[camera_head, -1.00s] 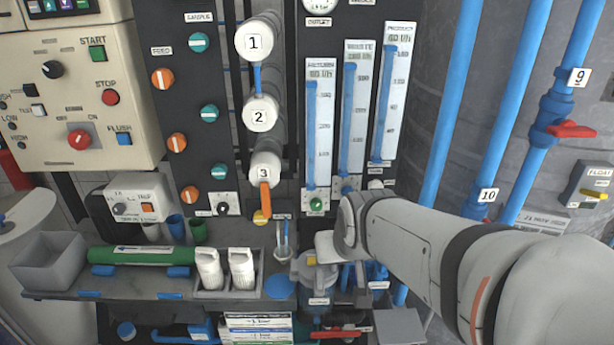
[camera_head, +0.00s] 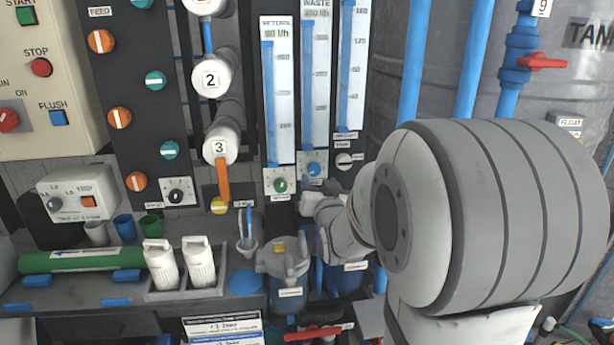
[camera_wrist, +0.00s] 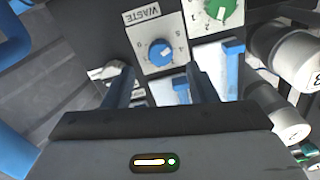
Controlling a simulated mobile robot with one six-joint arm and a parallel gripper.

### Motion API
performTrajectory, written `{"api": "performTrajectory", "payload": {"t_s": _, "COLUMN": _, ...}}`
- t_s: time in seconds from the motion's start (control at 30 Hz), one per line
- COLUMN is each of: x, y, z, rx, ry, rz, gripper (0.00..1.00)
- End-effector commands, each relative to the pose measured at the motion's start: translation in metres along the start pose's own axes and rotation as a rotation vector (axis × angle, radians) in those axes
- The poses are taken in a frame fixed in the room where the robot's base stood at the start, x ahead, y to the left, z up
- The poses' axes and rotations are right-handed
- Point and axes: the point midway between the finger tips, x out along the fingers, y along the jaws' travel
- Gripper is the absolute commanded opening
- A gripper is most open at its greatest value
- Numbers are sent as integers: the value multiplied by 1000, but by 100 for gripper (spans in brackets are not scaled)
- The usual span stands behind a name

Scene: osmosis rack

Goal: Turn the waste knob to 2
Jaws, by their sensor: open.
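The waste knob (camera_head: 314,169) is a small blue dial on a white plate below the waste flow tube. The knob is visible beyond the fingertips and does not appear touched. In the head view my gripper (camera_head: 314,205) is just below the knob, its fingers partly hidden.
A green knob (camera_head: 280,185) on its own plate is left of the waste knob; a white knob (camera_head: 344,160) is to its right. Flow tubes rise above. A grey-lidded blue housing (camera_head: 284,265) stands below, and blue pipes (camera_head: 418,60) run at the right.

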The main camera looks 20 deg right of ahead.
Motion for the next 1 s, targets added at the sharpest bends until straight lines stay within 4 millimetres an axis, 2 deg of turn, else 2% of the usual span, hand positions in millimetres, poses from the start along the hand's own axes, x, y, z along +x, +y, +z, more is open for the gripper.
{"api": "performTrajectory", "payload": {"t_s": 0.1, "x": 21, "y": 0, "z": 0, "rx": 0, "ry": -2, "rz": 0, "gripper": 52}}
{"api": "performTrajectory", "payload": {"t_s": 0.3, "x": 47, "y": -1, "z": 0, "rx": 0, "ry": -3, "rz": -1, "gripper": 52}}
{"api": "performTrajectory", "payload": {"t_s": 0.43, "x": 55, "y": -1, "z": 0, "rx": 0, "ry": -2, "rz": -1, "gripper": 52}}
{"api": "performTrajectory", "payload": {"t_s": 0.7, "x": 56, "y": -2, "z": 0, "rx": 0, "ry": -3, "rz": -2, "gripper": 52}}
{"api": "performTrajectory", "payload": {"t_s": 1.0, "x": 56, "y": -2, "z": 1, "rx": 0, "ry": -3, "rz": -2, "gripper": 28}}
